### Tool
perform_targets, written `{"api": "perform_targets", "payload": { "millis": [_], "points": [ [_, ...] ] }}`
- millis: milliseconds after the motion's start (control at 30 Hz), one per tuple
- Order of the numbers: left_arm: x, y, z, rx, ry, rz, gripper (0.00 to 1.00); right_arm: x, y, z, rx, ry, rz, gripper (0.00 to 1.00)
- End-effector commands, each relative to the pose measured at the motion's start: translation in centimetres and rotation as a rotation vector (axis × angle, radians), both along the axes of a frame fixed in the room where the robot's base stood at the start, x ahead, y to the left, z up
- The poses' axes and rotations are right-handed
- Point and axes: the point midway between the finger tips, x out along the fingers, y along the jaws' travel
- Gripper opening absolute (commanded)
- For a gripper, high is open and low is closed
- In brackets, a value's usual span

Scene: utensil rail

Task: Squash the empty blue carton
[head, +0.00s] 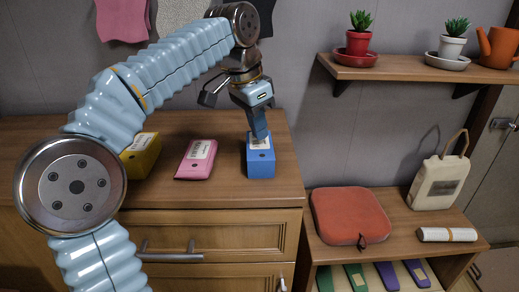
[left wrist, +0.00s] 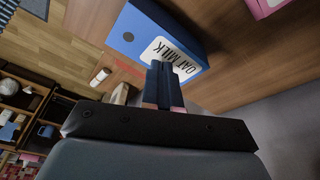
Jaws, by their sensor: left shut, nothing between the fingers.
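The blue carton (head: 261,161) stands on the wooden dresser top, at the right end of a row of cartons. In the left wrist view the blue carton (left wrist: 158,38) shows a white label reading "OAT MILK" and a dark round spot. It looks uncrushed. My left gripper (head: 261,136) points down at the carton's top, its fingers shut and empty. In the left wrist view the fingertips (left wrist: 163,68) overlap the label; I cannot tell whether they touch it. My right gripper is not in view.
A pink carton (head: 196,160), lower and flattened-looking, lies left of the blue one. A yellow carton (head: 141,156) is further left, partly behind my arm. The dresser's right edge is close to the blue carton. A red cushion (head: 350,215) lies on the lower shelf at right.

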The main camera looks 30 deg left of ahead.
Motion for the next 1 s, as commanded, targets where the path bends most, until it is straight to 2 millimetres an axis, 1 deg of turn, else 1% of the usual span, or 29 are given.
{"api": "perform_targets", "payload": {
  "millis": [167, 467, 1000],
  "points": [
    [0.0, 0.0, 0.2, 0.0, 0.002, 0.0, 0.0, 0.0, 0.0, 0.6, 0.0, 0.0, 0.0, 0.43],
    [0.0, 0.0, -0.2, 0.0, 0.001, 0.0, 0.0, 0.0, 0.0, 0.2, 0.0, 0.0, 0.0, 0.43],
    [0.0, 0.0, -3.0, 0.001, 0.003, 0.0, 0.0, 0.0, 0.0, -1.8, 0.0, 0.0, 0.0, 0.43]
  ]
}}
